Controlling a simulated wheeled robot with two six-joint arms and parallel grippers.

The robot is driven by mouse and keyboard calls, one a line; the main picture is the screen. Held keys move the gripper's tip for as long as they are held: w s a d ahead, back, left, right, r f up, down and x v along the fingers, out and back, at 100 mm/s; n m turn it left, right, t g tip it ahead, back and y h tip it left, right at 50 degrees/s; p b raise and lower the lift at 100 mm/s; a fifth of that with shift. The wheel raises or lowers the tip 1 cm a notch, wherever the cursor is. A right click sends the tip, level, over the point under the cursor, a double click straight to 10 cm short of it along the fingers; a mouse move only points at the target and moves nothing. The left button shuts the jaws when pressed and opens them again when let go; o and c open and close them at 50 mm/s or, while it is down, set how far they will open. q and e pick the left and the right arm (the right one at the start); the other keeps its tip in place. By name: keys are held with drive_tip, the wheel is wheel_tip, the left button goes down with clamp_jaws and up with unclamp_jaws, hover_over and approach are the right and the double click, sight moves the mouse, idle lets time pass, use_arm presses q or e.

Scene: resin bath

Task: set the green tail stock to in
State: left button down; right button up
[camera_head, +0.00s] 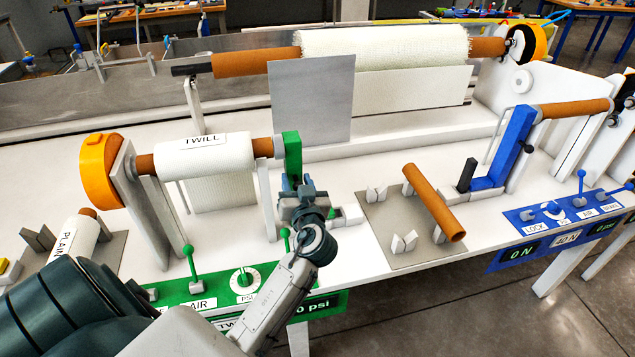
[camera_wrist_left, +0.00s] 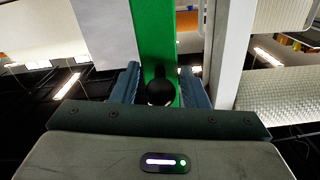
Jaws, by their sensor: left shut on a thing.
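The green tail stock (camera_head: 292,150) stands upright at the right end of the roll labelled TWILL (camera_head: 205,155). A grey piece at the roll's core end appears to touch or nearly touch it; the exact gap is hard to tell. My left gripper (camera_head: 302,190) is at the lower part of the tail stock. In the left wrist view the gripper (camera_wrist_left: 163,95) has its two blue-grey fingers either side of the green post (camera_wrist_left: 157,35), with a black round knob (camera_wrist_left: 160,92) between them. It is shut on this part. The tail stock's base is hidden by my gripper. My right gripper is not in view.
A green panel (camera_head: 215,290) with levers and a dial lies in front, partly behind my left arm. A grey plate (camera_head: 370,225) with an orange-brown tube (camera_head: 433,202) is to the right. A blue tail stock (camera_head: 515,145) and blue panel (camera_head: 575,213) stand further right. A grey sheet (camera_head: 312,100) stands behind.

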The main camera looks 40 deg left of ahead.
use_arm(q)
drive_tip(key=shift+s+a, duration=0.35)
drive_tip(key=shift+s, duration=0.05)
drive_tip(key=c, duration=1.2)
unclamp_jaws()
drive_tip(key=shift+o, duration=0.2)
drive_tip(key=shift+s+a, duration=0.1)
drive_tip(key=shift+a, duration=0.1)
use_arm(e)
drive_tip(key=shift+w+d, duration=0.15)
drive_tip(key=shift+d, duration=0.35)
use_arm(q)
drive_tip(key=shift+d, duration=0.1)
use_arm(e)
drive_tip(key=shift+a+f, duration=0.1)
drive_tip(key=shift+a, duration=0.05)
use_arm(q)
drive_tip(key=b+v, duration=0.4)
drive_tip(key=v, duration=0.6)
drive_tip(key=shift+s+d, duration=0.25)
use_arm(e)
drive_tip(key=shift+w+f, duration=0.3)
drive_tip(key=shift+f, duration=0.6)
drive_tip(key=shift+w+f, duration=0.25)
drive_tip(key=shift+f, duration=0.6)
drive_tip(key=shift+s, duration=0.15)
